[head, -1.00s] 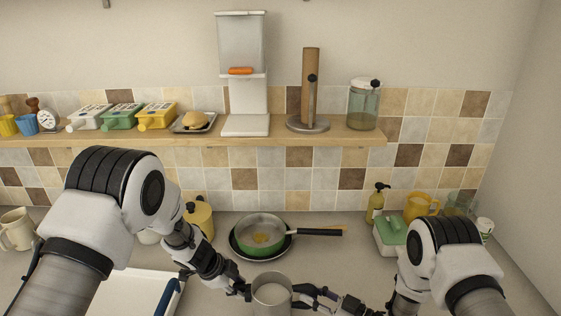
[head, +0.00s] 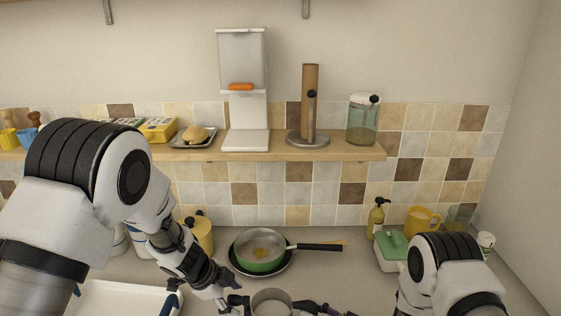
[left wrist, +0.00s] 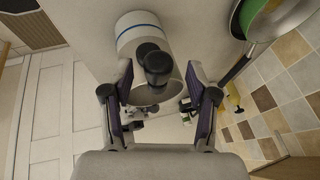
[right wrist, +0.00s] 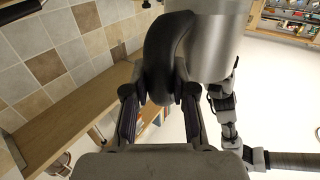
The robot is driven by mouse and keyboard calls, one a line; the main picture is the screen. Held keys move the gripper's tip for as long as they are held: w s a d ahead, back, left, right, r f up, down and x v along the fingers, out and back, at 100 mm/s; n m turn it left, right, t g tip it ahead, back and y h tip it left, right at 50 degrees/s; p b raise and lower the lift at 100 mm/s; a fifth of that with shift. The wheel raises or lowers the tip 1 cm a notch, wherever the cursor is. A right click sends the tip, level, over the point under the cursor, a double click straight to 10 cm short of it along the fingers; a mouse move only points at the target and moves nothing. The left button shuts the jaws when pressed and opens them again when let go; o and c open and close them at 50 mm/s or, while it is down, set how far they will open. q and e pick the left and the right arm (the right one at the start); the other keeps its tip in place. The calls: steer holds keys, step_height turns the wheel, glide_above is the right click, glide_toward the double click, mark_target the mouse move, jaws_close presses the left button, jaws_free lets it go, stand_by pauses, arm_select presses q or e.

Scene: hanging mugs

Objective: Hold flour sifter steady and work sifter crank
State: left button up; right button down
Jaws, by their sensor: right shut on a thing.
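The grey metal flour sifter (head: 271,297) shows at the bottom of the head view, cut off by the frame edge. In the right wrist view its metal body (right wrist: 216,45) fills the top, and my right gripper (right wrist: 160,105) is shut on its thick black handle (right wrist: 166,55). My left gripper (head: 236,297) is left of the sifter. In the left wrist view its fingers (left wrist: 160,95) are spread wide. The dark crank knob (left wrist: 158,66) lies between and beyond them, in front of the sifter's side. I cannot tell whether a finger touches it.
A green pan (head: 260,252) with a black handle rests behind the sifter. A white tray (head: 115,298) lies at the front left. A yellow canister (head: 200,236) stands behind my left arm. A green-lidded box (head: 392,252) is at the right.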

arm_select(q)
steer(key=v, duration=1.2)
arm_select(e)
steer(key=c, duration=0.9)
jaws_free()
steer(key=v, duration=1.2)
steer(key=shift+w, duration=0.1)
